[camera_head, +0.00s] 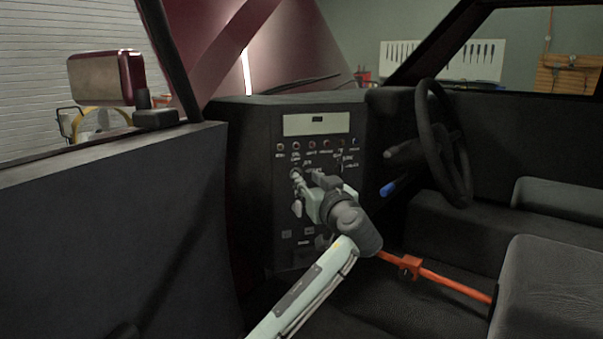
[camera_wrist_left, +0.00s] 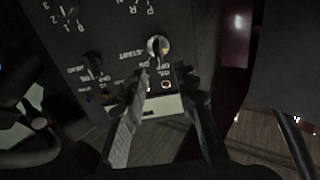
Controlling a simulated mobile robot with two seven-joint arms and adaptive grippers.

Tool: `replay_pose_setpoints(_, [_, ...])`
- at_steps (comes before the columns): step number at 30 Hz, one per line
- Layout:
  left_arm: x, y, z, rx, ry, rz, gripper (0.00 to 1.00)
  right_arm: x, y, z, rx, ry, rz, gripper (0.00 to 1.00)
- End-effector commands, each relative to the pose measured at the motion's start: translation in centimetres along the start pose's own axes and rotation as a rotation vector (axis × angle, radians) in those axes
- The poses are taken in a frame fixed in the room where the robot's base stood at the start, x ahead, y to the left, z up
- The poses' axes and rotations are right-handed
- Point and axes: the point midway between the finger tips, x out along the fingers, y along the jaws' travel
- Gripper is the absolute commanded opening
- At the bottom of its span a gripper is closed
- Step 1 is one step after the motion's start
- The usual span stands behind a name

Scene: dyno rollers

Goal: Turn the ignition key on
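The ignition switch (camera_wrist_left: 158,47) is a round metal lock with a key-like piece in it, on the black dash panel, with "START", "ON" and "OFF" type labels around it. In the head view my left gripper (camera_head: 306,183) is at the panel's left half, partly covering the switch area. In the left wrist view the gripper's two fingers (camera_wrist_left: 162,76) are spread, with the switch just beyond the tips and roughly in line with the gap between them. Nothing is held between the fingers. The key's exact angle is hard to read. My right gripper is not in view.
The dash panel (camera_head: 262,190) carries a row of coloured lights and other knobs, including one black knob (camera_wrist_left: 93,62) beside the switch. The steering wheel (camera_head: 432,140) and a blue-ended lever (camera_head: 388,188) are to the right. The car door (camera_head: 100,230) is at the left.

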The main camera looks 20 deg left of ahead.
Motion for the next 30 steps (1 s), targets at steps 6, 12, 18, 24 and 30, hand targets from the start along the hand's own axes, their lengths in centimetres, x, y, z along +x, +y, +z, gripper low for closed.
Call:
replay_pose_setpoints(6, [3.4,-0.1,-0.1,0.002,0.001,-0.003,0.29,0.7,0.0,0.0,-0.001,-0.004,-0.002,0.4])
replay_pose_setpoints(12, [4.7,0.0,0.1,0.002,-0.001,0.0,0.29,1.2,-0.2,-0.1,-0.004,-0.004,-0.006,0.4])
replay_pose_setpoints(18, [4.7,0.0,0.1,0.001,-0.002,0.0,0.29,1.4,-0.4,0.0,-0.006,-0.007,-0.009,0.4])
replay_pose_setpoints(24, [4.7,0.0,0.1,0.001,-0.002,0.0,0.09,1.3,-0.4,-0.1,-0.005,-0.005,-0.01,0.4])
replay_pose_setpoints(30, [4.7,0.0,0.1,0.001,-0.002,0.0,0.0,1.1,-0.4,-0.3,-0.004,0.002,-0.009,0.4])
